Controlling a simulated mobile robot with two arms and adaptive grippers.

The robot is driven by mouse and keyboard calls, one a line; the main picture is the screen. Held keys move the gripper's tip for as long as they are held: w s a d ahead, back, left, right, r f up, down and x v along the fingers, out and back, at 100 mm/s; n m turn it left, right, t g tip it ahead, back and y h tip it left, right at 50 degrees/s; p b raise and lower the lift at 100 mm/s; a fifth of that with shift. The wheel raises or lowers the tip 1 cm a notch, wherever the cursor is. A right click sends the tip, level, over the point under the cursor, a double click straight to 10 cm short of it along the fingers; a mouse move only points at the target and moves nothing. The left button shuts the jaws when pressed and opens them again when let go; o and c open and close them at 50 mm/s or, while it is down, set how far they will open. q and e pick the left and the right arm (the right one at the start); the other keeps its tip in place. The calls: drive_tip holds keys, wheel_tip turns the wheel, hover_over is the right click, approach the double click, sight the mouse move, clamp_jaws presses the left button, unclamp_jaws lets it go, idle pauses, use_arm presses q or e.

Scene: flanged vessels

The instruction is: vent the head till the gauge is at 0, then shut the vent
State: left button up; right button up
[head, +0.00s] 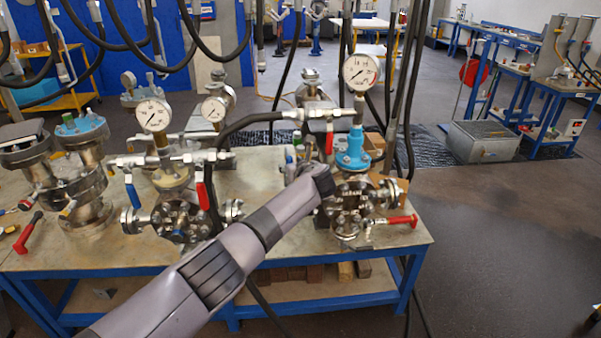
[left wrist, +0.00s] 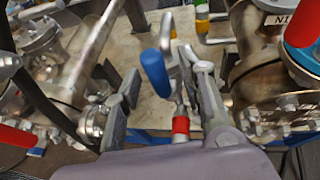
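Several dial gauges stand on the flanged vessels. One gauge (head: 361,72) is above the right vessel (head: 348,205), which carries a light-blue cap (head: 352,150); its reading is too small to tell. In the left wrist view my left gripper (left wrist: 162,78) is open. A blue valve handle (left wrist: 155,73) shows between its fingers, closer to the right finger; I cannot tell whether it touches. A red collar (left wrist: 180,125) is below it. My right gripper is not in view.
More gauges, at the left (head: 153,115) and centre (head: 215,108), and valves with red handles (head: 401,221) crowd the steel table (head: 270,165). Black hoses (head: 410,80) hang around the vessels.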

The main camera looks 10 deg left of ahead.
use_arm(q)
drive_tip(key=v, duration=1)
drive_tip(key=shift+a, duration=0.1)
idle(2.8)
